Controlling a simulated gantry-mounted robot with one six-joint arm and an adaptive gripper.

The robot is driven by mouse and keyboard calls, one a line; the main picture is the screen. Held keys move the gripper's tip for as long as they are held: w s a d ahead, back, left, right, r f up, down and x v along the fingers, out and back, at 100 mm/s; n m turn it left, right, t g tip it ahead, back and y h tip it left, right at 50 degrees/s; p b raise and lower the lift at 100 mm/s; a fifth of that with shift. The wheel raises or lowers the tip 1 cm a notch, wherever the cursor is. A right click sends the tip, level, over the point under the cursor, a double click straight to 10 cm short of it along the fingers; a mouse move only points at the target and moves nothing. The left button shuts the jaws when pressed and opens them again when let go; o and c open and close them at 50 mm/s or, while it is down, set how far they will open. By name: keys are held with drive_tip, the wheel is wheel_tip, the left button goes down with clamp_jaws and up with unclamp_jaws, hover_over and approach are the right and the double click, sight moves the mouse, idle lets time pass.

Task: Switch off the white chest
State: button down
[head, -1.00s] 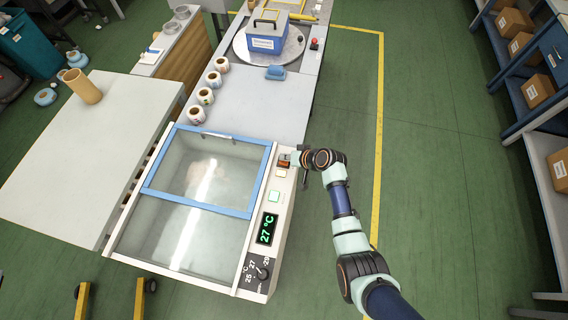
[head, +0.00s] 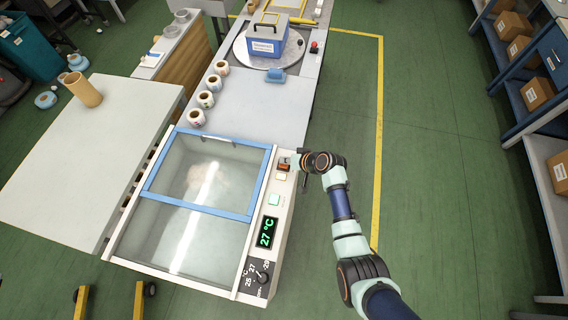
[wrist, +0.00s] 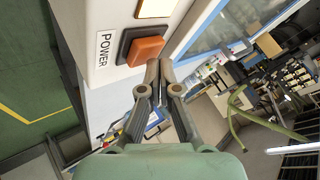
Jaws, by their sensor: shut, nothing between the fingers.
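The white chest (head: 284,228) stands at the front, with a blue-framed glass lid (head: 250,190). Its right-hand panel has a lit green 27 °C display (head: 267,232), a dial (head: 262,274), a pale green button (head: 274,199) and a cream button (head: 281,176). The orange-red power switch (wrist: 146,50) sits in a dark frame beside a POWER label (wrist: 105,48). In the head view, the switch (head: 284,161) is at the panel's far end. My gripper (wrist: 158,66) is shut and empty, its fingertips right by the switch's edge. I cannot tell whether they touch it.
A light table (head: 60,165) stands left of the chest. Several label rolls (head: 206,99) and a blue object (head: 275,76) lie on the surface behind it. Shelves with boxes (head: 537,92) stand at the right. The green floor (head: 440,150) between is clear.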

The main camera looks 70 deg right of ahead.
idle(0.3)
drive_tip(key=shift+f+b, duration=0.45)
drive_tip(key=shift+f, duration=0.05)
drive_tip(key=shift+r, duration=0.1)
drive_tip(key=shift+r+p, duration=0.35)
drive_tip(key=shift+p, duration=0.1)
wheel_tip(320, 180, up, 6)
drive_tip(key=p, duration=0.5)
drive_tip(key=shift+r, duration=0.1)
